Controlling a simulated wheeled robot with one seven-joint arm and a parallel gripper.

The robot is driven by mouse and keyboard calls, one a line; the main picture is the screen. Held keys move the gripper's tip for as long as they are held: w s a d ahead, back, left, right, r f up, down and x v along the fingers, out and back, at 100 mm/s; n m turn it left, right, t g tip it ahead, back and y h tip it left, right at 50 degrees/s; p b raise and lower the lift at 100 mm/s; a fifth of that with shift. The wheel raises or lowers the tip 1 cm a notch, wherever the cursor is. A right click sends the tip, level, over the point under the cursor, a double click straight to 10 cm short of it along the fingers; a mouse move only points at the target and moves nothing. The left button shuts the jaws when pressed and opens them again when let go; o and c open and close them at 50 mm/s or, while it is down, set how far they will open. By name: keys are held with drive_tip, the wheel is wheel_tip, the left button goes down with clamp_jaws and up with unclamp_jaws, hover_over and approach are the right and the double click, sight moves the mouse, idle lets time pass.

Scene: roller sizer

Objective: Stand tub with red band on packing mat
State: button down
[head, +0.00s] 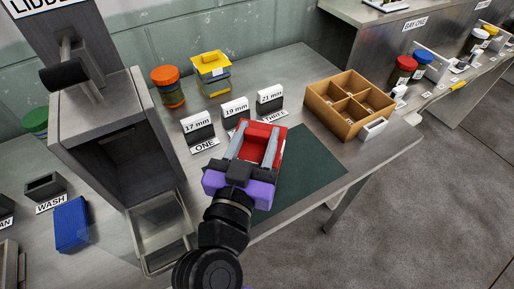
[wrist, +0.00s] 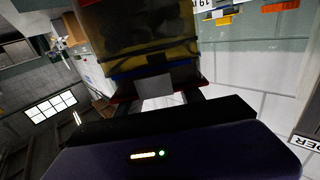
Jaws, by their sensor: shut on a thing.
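My gripper (head: 257,147) is shut on a boxy tub with red (head: 269,132) on its upper side in the head view. The gripper is above the left part of the dark green packing mat (head: 310,168) and hides part of it. In the wrist view the held tub (wrist: 145,35) shows a dark amber body with blue and yellow strips near my gripper (wrist: 158,92). The tub's underside is hidden, and I cannot tell whether it touches the mat. I cannot make out a red band for certain.
Signs marked 17 mm (head: 198,127), 19 mm (head: 236,110) and 21 mm (head: 269,98) stand behind the mat. A wooden divided box (head: 349,104) is at the right. The mat's right part is clear.

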drive_tip(key=shift+f, duration=1.85)
drive_tip(key=shift+f+b, duration=0.2)
drive_tip(key=shift+b, duration=0.1)
drive_tip(key=c, duration=0.7)
unclamp_jaws()
drive_tip(key=shift+c, duration=0.2)
drive_tip(key=shift+r, duration=0.1)
drive_tip(key=shift+s+a, duration=0.1)
drive_tip(key=shift+s, duration=0.25)
drive_tip(key=s+a+b, duration=0.1)
drive_tip(key=s+a, duration=0.1)
drive_tip(key=s, duration=0.9)
drive_tip(key=shift+b, duration=0.3)
drive_tip(key=shift+s, duration=0.1)
